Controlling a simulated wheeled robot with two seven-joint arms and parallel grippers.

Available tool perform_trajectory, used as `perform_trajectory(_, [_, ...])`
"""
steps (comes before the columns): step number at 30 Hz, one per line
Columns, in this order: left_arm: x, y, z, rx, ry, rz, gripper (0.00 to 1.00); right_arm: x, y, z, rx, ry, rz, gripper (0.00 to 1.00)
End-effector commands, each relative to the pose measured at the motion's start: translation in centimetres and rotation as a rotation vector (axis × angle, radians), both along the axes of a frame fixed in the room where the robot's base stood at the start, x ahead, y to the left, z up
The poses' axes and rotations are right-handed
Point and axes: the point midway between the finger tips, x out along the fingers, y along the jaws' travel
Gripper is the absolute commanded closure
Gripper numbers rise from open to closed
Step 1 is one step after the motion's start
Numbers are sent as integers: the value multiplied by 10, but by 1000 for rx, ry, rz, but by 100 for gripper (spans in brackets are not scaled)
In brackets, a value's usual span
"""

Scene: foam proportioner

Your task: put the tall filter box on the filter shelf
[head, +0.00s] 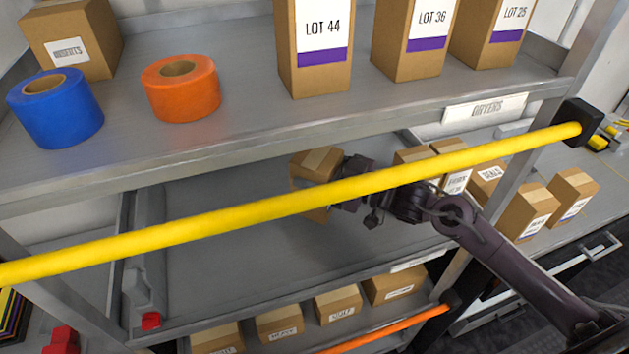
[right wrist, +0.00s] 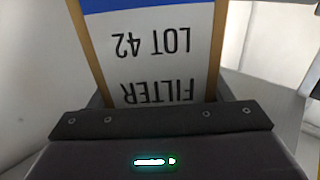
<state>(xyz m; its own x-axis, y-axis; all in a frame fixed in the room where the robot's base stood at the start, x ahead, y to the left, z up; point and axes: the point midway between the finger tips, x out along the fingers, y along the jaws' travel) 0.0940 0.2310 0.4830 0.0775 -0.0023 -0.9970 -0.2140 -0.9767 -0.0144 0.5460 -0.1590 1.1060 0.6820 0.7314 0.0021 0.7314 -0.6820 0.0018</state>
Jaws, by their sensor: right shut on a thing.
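The tall filter box (right wrist: 160,45) shows in the right wrist view with an upside-down white label reading FILTER LOT 42 and a blue band. In the head view it is a brown carton (head: 314,163) with tape on top, partly hidden by the yellow bar. My right gripper (head: 338,177) is shut on it, behind the bar, over the middle shelf (head: 240,240). I cannot tell whether the box touches that shelf. No label naming a filter shelf is readable. My left gripper is not in view.
A yellow bar (head: 230,212) crosses in front of the rack. The upper shelf (head: 240,130) holds tall LOT boxes (head: 322,45), an orange roll (head: 180,90) and a blue roll (head: 55,110). Small cartons (head: 455,170) stand right of my gripper. The middle shelf's left part is clear.

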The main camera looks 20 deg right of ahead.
Motion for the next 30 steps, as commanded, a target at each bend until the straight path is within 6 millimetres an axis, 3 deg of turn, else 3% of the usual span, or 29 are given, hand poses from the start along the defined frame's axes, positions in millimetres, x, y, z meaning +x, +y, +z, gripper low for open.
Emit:
perform_trajectory(5, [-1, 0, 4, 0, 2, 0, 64, 0, 0, -15, 1, 0, -2, 58])
perform_trajectory(10, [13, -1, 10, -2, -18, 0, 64, 1, 0, -36, 1, -2, -2, 58])
perform_trajectory(14, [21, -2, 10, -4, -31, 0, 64, 1, 0, -38, 0, -4, -2, 58])
perform_trajectory(20, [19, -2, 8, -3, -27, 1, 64, 0, 0, -42, 0, -3, -1, 58])
perform_trajectory(21, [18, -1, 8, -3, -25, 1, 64, 0, 0, -42, 0, -1, -1, 25])
perform_trajectory(26, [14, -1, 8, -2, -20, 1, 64, 0, 0, -42, -1, -1, -1, 6])
perform_trajectory(30, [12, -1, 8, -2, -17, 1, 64, 0, 0, -41, -1, -1, -1, 6])
